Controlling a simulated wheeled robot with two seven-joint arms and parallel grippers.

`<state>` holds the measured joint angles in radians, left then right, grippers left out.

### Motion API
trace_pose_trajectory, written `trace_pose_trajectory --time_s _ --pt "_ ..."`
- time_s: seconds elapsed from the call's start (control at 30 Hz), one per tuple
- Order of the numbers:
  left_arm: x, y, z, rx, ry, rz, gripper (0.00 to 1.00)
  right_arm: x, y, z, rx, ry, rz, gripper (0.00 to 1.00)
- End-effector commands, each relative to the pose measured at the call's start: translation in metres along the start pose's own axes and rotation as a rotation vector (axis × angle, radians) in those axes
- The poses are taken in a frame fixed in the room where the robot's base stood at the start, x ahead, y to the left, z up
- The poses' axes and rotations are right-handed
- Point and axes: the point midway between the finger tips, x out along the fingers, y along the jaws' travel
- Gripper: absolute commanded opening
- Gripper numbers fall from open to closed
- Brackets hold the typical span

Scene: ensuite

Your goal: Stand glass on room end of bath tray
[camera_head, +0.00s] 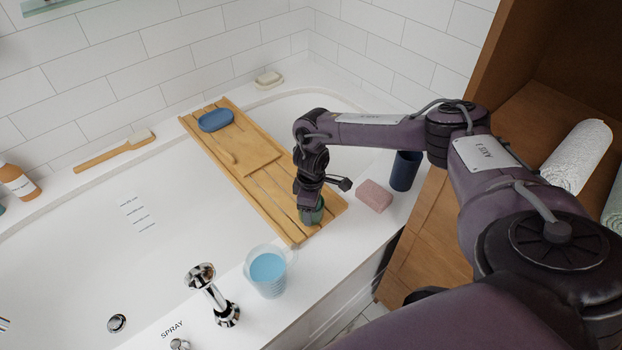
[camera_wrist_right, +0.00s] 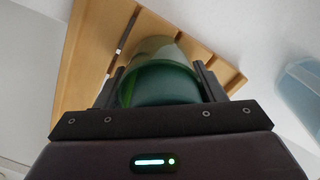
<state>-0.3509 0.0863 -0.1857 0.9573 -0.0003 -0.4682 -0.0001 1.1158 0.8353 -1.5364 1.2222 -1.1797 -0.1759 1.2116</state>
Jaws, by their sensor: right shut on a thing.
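The wooden bath tray (camera_head: 262,198) lies across the white tub, with its near end on the room-side rim. My right gripper (camera_head: 311,205) is over that near end, pointing down. It is shut on a green glass (camera_head: 313,216), which appears upright at the tray's room end. In the right wrist view the green glass (camera_wrist_right: 158,82) sits between the two fingers, with the tray slats (camera_wrist_right: 95,50) behind it. I cannot tell whether its base touches the tray. My left gripper is not in view.
A pink sponge (camera_head: 374,196) and a dark blue cup (camera_head: 404,171) stand on the rim to the right. A clear jug with blue contents (camera_head: 268,272) and the chrome tap (camera_head: 212,295) are nearer. A blue soap dish (camera_head: 215,120) is at the tray's far end.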

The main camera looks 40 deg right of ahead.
Motion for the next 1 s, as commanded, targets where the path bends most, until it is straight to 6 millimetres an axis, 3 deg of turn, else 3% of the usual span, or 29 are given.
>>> trace_pose_trajectory --time_s 0.33,0.37,0.5,0.8,1.0 --pt "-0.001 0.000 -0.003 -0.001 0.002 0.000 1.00 0.003 0.000 -0.001 0.001 0.003 0.001 0.38" --pt "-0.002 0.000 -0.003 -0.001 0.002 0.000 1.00 0.003 0.000 -0.001 0.000 0.002 0.001 0.67" --pt "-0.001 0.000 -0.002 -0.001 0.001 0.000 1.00 0.003 0.000 -0.001 0.000 0.002 0.001 0.85" --pt "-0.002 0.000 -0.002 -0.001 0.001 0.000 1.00 0.000 0.001 -0.001 0.000 0.002 0.002 0.85" --pt "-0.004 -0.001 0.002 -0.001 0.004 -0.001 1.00 -0.024 0.001 -0.001 0.001 0.004 0.003 0.85"
